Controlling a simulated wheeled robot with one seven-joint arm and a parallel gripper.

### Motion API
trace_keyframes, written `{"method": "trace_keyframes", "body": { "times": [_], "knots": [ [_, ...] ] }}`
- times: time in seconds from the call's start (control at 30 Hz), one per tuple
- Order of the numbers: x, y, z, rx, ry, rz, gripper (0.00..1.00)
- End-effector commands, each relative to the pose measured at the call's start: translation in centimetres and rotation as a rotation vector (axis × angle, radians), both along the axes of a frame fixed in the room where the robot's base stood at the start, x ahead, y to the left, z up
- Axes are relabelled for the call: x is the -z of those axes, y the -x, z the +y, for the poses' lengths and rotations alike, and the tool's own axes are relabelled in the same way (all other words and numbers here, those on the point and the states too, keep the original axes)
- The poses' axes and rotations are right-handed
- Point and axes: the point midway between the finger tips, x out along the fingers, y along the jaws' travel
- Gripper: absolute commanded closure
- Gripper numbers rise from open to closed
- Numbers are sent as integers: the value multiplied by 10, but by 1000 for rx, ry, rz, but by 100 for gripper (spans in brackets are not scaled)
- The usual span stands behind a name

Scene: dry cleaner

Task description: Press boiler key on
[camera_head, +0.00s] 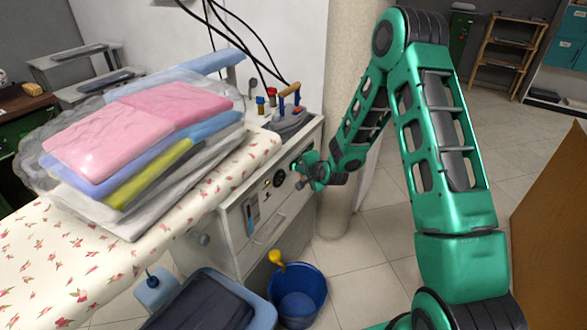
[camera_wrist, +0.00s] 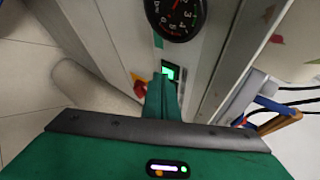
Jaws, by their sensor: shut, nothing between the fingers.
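The boiler cabinet's front panel (camera_head: 262,200) is at the centre of the head view, with small controls along its upper part. In the wrist view a small key lit green (camera_wrist: 170,72) sits in a dark frame on the panel, below a round black gauge (camera_wrist: 174,15). My gripper (camera_head: 301,173) is at the panel's right end in the head view. In the wrist view its fingers (camera_wrist: 163,90) are shut and empty, with the tips at the lower edge of the lit key, partly covering it. I cannot tell whether they touch it.
A red and yellow switch (camera_wrist: 138,88) is close beside the fingers. The flowered ironing board (camera_head: 165,222) with folded wrapped clothes (camera_head: 140,130) extends left. An iron (camera_head: 288,112) stands on the cabinet top. A blue bucket (camera_head: 300,300) is on the floor below.

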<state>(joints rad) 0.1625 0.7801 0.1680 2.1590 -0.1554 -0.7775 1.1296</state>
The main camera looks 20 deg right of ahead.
Motion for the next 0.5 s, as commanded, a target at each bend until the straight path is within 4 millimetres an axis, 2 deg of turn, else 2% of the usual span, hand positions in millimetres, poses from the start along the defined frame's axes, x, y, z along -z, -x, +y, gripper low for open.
{"method": "trace_keyframes", "body": {
  "times": [0.5],
  "knots": [
    [0,7,-7,0,0,0,100]
  ]
}}
